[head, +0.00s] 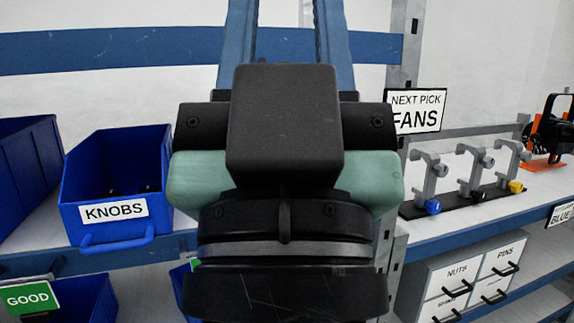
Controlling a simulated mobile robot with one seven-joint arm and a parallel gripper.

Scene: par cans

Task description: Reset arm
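My gripper (285,125) fills the middle of the head view, seen from behind. Its black housing and green-grey body hide the fingertips, so I cannot see whether it is open or shut or holds anything. It is in front of the shelving, between the KNOBS bin on the left and the clamp rack on the right.
A blue KNOBS bin (92,222) stands on the left shelf, with a few dark knobs inside. A NEXT PICK FANS sign (415,110), a rack of grey clamps (430,175) and a black fan on an orange base (545,150) are at right. Labelled drawers (470,275) sit below.

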